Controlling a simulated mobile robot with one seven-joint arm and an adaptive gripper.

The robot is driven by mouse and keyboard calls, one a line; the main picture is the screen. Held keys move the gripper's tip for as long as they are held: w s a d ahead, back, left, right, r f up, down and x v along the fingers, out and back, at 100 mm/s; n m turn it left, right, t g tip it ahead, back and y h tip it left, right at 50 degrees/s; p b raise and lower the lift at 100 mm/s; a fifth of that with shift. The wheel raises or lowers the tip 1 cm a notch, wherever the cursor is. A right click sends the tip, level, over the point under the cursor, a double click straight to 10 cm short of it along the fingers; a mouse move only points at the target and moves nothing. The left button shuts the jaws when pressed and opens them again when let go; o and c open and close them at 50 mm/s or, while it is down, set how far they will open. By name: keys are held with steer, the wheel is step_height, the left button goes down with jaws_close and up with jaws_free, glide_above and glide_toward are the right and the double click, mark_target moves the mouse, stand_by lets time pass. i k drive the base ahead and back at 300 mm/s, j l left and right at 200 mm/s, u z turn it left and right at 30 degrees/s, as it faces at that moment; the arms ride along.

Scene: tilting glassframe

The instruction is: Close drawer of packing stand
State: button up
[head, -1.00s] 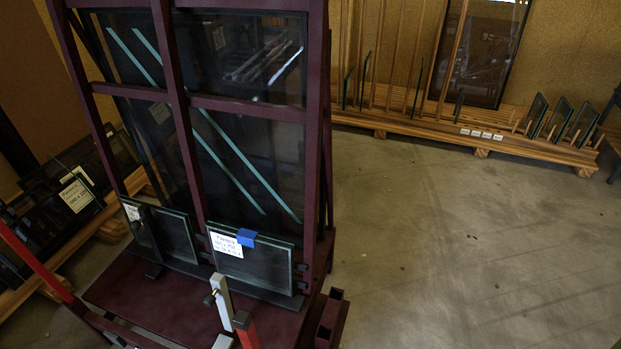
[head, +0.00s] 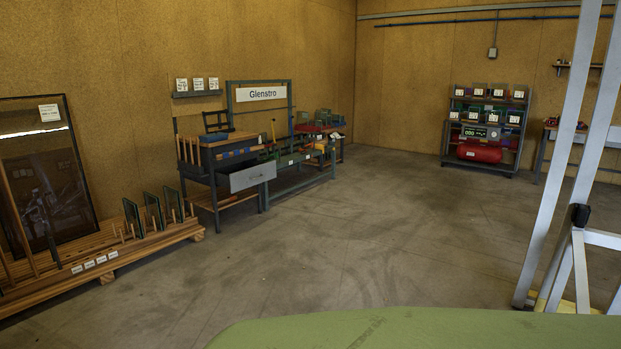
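The packing stand (head: 205,158) is a dark workbench against the back wall, left of centre in the head view. A grey drawer (head: 253,176) with a small handle sticks out of its front, pulled open. The stand is across the room, several steps of floor away. My gripper is not in view.
Bare concrete floor (head: 330,240) lies open before the stand. A wooden glass rack (head: 150,241) with upright panes stands at the left. A green surface (head: 420,330) fills the bottom right, beside a pale metal frame (head: 560,180). A shelf with a red tank (head: 480,153) stands far back.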

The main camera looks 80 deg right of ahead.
mark_target(238, 177)
steer(key=z, duration=2.25)
steer(key=i+z, duration=0.1)
steer(key=i, duration=3.6)
steer(key=i+l+u, duration=0.2)
steer(key=i, duration=1.4)
steer(key=i+j, duration=0.3)
steer(key=k+j+u, duration=0.05)
steer(key=j, duration=0.05)
